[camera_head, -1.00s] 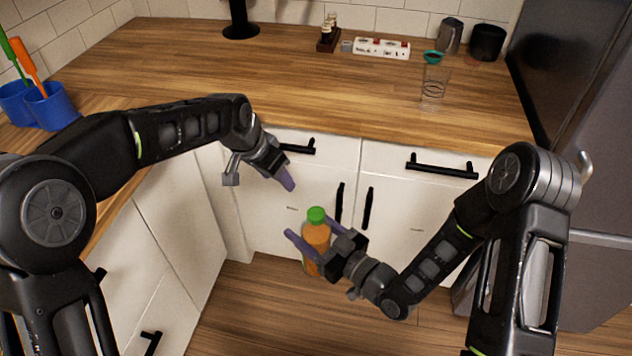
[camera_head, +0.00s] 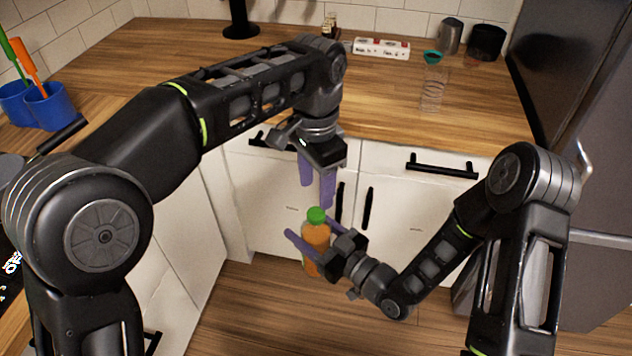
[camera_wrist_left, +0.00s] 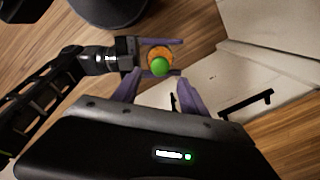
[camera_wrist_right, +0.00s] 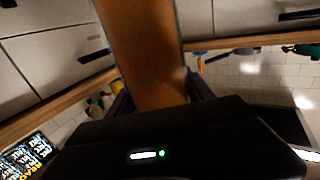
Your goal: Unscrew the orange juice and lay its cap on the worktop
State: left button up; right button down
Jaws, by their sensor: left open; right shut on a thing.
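The orange juice bottle (camera_head: 315,243) is upright in the air in front of the white cabinets, with its green cap (camera_head: 316,215) on. My right gripper (camera_head: 312,246) is shut on the bottle's body from the right. In the right wrist view the orange bottle (camera_wrist_right: 145,50) fills the space between the fingers. My left gripper (camera_head: 317,190) is open and points down, just above the cap and apart from it. In the left wrist view the cap (camera_wrist_left: 159,66) lies ahead of the open purple fingers, near the middle. The wooden worktop (camera_head: 230,75) is behind.
A white power strip (camera_head: 381,48), a metal container (camera_head: 451,36) and a black one (camera_head: 487,42) stand at the back. Blue cups (camera_head: 50,106) stand at left. The worktop's middle is largely clear.

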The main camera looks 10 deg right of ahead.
aim_at(316, 212)
pick_arm(q)
notch_tip(316, 212, down, 8)
jog(key=shift+r, duration=0.1)
dwell(0.4)
jog(key=shift+c, duration=0.4)
grip_shut()
jog(key=shift+n, duration=0.7)
jog(key=shift+r, duration=0.2)
dwell(0.4)
